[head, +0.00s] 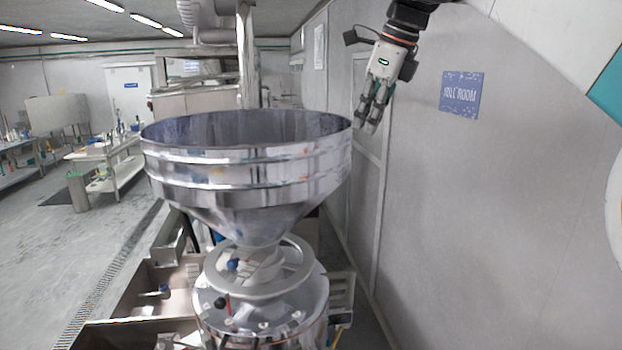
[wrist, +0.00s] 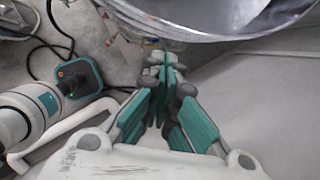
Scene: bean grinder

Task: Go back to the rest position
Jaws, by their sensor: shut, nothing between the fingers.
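My gripper (head: 370,126) hangs from the top of the head view, to the right of the metal hopper and near its upper right rim. Its fingers point down and are shut with nothing between them. The wrist view shows the fingers (wrist: 163,70) with their green pads together. The bean grinder's large steel hopper (head: 250,170) stands in the middle of the head view, above the round grinder body (head: 262,312). The inside bottom of the hopper is hidden.
A grey wall (head: 520,210) with a blue sign (head: 461,95) rises at the right. A vertical metal pipe (head: 247,60) stands behind the hopper. Steel trays (head: 150,285) sit at lower left. Open floor (head: 60,240) and work tables (head: 108,165) lie further left.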

